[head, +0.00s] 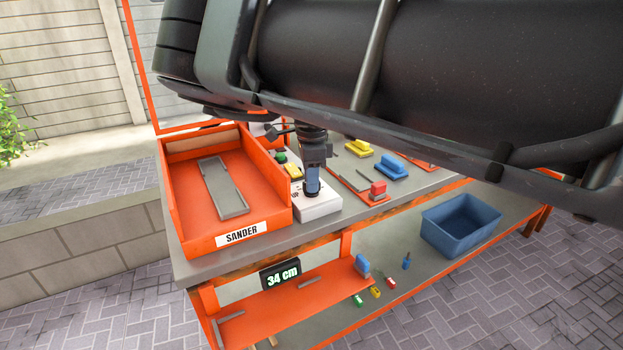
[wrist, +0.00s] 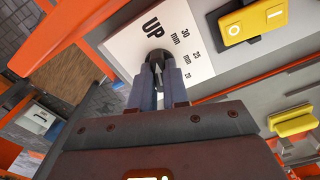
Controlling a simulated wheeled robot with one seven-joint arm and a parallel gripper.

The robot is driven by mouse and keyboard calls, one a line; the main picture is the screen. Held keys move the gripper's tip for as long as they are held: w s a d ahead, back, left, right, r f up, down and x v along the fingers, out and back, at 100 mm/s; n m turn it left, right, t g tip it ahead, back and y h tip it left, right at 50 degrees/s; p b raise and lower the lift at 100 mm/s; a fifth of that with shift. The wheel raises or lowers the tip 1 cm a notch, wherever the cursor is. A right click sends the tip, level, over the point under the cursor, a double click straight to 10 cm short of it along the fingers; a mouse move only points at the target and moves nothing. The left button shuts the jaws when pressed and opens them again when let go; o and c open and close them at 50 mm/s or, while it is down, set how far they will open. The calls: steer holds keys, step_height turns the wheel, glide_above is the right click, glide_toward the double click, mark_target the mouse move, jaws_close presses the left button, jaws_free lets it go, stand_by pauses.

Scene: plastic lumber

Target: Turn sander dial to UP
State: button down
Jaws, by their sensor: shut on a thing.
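The sander (head: 236,236) is an orange tray labelled SANDER on the bench, with a grey piece lying in it. The small dark dial (wrist: 157,58) sits just below the UP mark, between the two blue-grey fingers of my gripper (wrist: 158,84). My gripper is shut on it. The fingers hide part of the dial, and its exact pointing is hard to read. In the head view my gripper (head: 312,181) points down onto the panel.
A yellow switch (wrist: 252,22) marked O and I is beside the panel. A blue bin (head: 460,224) and a 34 cm display (head: 280,274) are lower down.

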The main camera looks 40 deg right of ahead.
steer(key=shift+r, duration=0.1)
steer(key=c, duration=1.1)
jaws_free()
step_height(320, 180, up, 8)
steer(key=shift+f+b, duration=0.15)
steer(key=shift+b, duration=0.3)
